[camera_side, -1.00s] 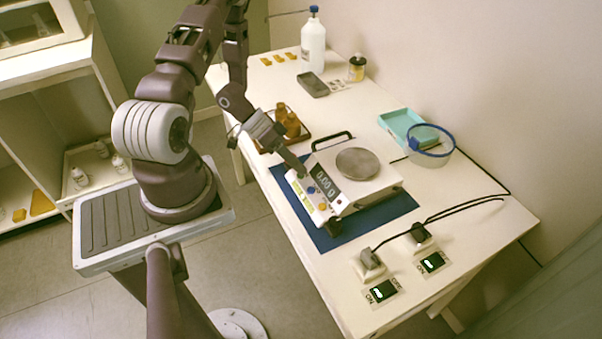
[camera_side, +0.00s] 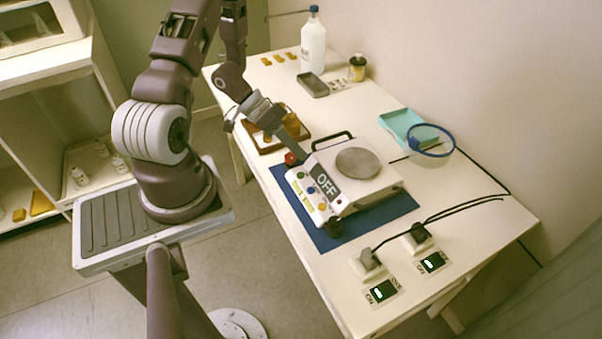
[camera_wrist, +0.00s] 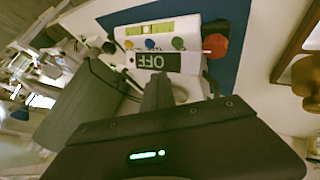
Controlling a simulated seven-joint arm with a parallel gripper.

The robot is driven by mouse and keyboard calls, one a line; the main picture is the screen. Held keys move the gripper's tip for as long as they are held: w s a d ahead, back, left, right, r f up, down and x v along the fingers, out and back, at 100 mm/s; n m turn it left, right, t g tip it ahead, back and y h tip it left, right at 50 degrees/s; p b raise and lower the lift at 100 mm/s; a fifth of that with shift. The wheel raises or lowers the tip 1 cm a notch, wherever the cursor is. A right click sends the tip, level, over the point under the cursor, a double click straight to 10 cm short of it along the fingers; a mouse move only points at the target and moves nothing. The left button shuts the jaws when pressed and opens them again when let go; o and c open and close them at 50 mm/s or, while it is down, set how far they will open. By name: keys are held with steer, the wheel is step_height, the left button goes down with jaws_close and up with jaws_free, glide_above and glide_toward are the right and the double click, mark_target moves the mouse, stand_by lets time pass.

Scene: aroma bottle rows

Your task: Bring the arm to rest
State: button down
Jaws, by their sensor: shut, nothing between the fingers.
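My gripper (camera_side: 303,153) is shut and empty. It is just above the back left corner of the white scale (camera_side: 372,187), close to a red knob (camera_side: 291,159); I cannot tell whether it touches the scale. The scale sits on a blue mat (camera_side: 375,219), has a round metal pan (camera_side: 358,163) with nothing on it, and its display (camera_side: 326,185) reads OFF. In the wrist view, my gripper's fingers (camera_wrist: 158,90) point at the display (camera_wrist: 153,62), which appears upside down, and the red knob (camera_wrist: 215,45) is to their right.
A wooden tray (camera_side: 262,150) with brown bottles is close behind my gripper, partly hidden by my arm. A white bottle (camera_side: 313,48), a teal tray (camera_side: 392,117) and a blue-rimmed clear container (camera_side: 432,150) stand further off. Two plugged cables run along the right side of the table.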

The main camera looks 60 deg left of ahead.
steer(key=shift+r, duration=0.85)
steer(key=w+a+r+t+y, duration=0.1)
steer(key=w+a+r+y, duration=0.3)
steer(key=w+r+y, duration=0.3)
step_height(320, 180, up, 13)
steer(key=d+y, duration=0.1)
steer(key=y, duration=0.3)
steer(key=s+d+r+h, duration=0.2)
steer(key=s+d+r, duration=0.1)
steer(key=s+d, duration=0.6)
steer(key=s+d+r+g+h, duration=0.1)
steer(key=s+d+r+h, duration=0.1)
steer(key=s+d, duration=0.8)
steer(key=shift+s+d+r+n+g, duration=0.15)
steer(key=shift+s+r+n+g, duration=0.15)
steer(key=shift+s+r, duration=0.5)
